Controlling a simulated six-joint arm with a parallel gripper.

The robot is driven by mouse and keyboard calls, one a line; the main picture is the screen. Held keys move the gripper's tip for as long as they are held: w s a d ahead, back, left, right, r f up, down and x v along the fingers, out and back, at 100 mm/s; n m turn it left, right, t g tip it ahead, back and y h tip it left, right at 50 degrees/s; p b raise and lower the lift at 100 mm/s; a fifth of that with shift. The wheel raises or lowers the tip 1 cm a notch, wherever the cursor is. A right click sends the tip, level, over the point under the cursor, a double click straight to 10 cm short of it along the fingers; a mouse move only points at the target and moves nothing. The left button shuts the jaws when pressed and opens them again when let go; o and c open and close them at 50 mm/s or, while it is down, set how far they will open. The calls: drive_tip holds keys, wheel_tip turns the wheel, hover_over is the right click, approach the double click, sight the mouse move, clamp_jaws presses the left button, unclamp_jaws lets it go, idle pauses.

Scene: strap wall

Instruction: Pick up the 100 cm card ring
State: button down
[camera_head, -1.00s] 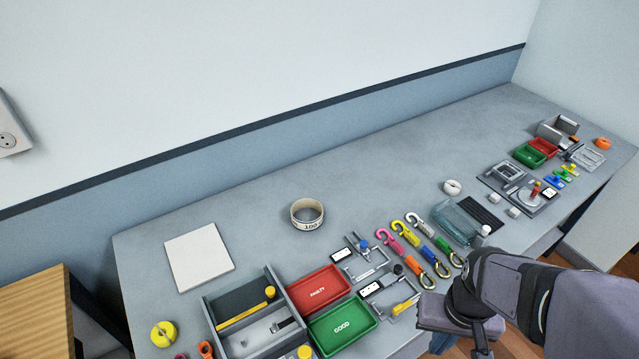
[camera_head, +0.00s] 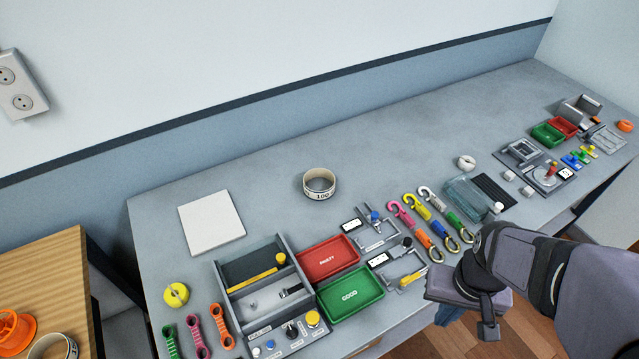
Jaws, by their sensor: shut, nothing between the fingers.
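The card ring (camera_head: 321,195) is a cream band with dark print that reads "100". It lies flat on the grey bench, behind the red tray, with clear bench around it. My gripper (camera_head: 488,328) is at the end of my grey arm at the lower right, in front of the bench's front edge. It is shut and empty, well to the right of the ring and apart from it. Its fingertips are small and dark in this view.
A white square plate (camera_head: 211,222) lies left of the ring. Red (camera_head: 327,258) and green (camera_head: 350,294) trays, a grey sorting box (camera_head: 231,289) and coloured hooks (camera_head: 411,207) stand in front. Another ring (camera_head: 52,346) is partly cut off on the wooden table (camera_head: 40,270). Bench behind the ring is clear.

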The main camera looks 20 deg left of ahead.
drive_tip(key=shift+c, duration=0.4)
unclamp_jaws()
